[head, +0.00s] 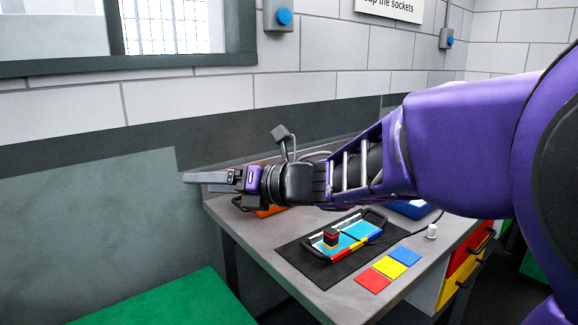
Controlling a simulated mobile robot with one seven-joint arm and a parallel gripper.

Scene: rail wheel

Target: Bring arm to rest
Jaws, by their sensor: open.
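My purple arm reaches in from the right in the head view, stretched leftward above the desk. My gripper (208,181) is at its left end, pointing left past the desk's left edge, in front of the dark wall band. Its jaws are open, seen nearly edge-on, and nothing shows between them. The gripper touches nothing that I can see. The arm hides part of the desk's back, including most of an orange object (268,210) and part of a blue object (412,208).
The grey desk (232,219) bears a black mat (292,254) with a handled tray (376,219) and a stacked block (331,237). Red, yellow and blue squares (389,267) and a white knob (431,231) are nearby. Coloured drawers (462,270) are right; a green surface (170,302) is front left.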

